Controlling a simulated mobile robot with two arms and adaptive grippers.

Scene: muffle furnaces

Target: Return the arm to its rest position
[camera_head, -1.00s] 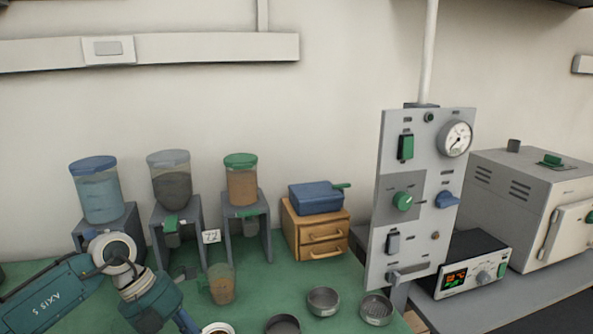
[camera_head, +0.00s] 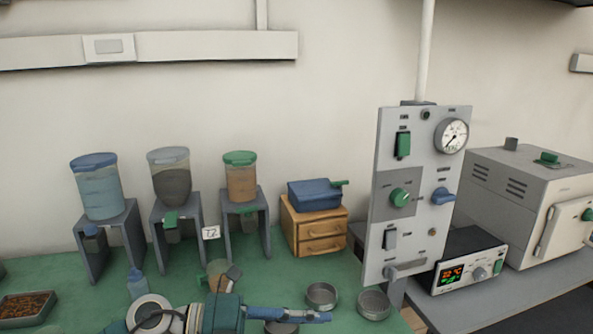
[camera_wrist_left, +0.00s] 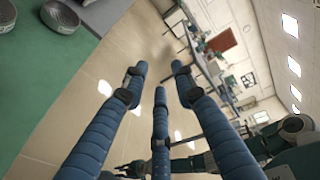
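My left arm lies across the bottom edge of the head view. Its gripper (camera_head: 322,317) points right, low over the front of the green bench. In the left wrist view its blue fingers (camera_wrist_left: 157,78) are spread apart with nothing between them. Teal arm parts (camera_wrist_left: 290,143) show at lower right in the wrist view and look like my other arm. Dark segments beside them are partly hidden behind the left fingers, so the right gripper's state is unclear.
A brown-filled beaker (camera_head: 217,268) stands behind the left arm, partly hidden. Metal bowls (camera_head: 322,296) (camera_head: 373,305) lie near the gripper; another is partly hidden beneath it. A tray of brown bits (camera_head: 27,308) is at left. The control panel (camera_head: 418,195) stands right. Open floor (camera_wrist_left: 120,60) shows beyond the fingers.

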